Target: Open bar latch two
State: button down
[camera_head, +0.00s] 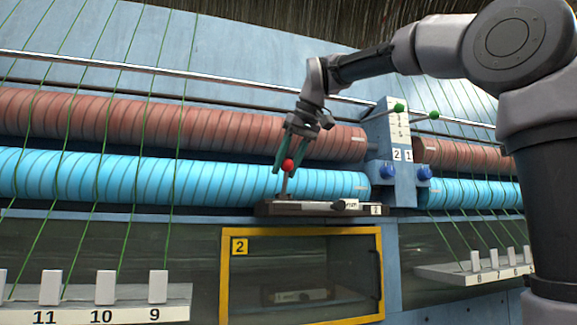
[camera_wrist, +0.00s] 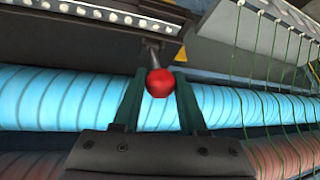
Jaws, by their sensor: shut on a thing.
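The bar latch is a dark flat bar (camera_head: 300,209) on the ledge above the yellow-framed window, with a small label plate at its right end. A short lever with a red ball knob (camera_head: 288,165) stands up from its left part. My gripper (camera_head: 285,163) reaches down from above with its green fingers on either side of the knob. In the wrist view the red knob (camera_wrist: 160,83) sits between the two finger tips (camera_wrist: 158,85), and the lever rod runs away behind it. The fingers are shut on the knob.
Blue rollers (camera_head: 100,178) and brown rollers (camera_head: 100,118) lie behind the gripper. A blue post (camera_head: 397,180) with blue knobs and green-tipped levers stands to the right. A yellow-framed window (camera_head: 226,285) marked 2 is below. Green threads run down at both sides to numbered white blocks (camera_head: 105,287).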

jog(key=shift+w+a+r, duration=0.15)
jog(key=shift+w+r, duration=0.1)
jog(key=shift+w, duration=0.4)
jog(key=shift+c, duration=2.3)
grip_release()
jog(key=shift+w+f, duration=0.1)
jog(key=shift+w, duration=0.05)
jog(key=v, duration=1.1)
jog(key=shift+f, duration=0.1)
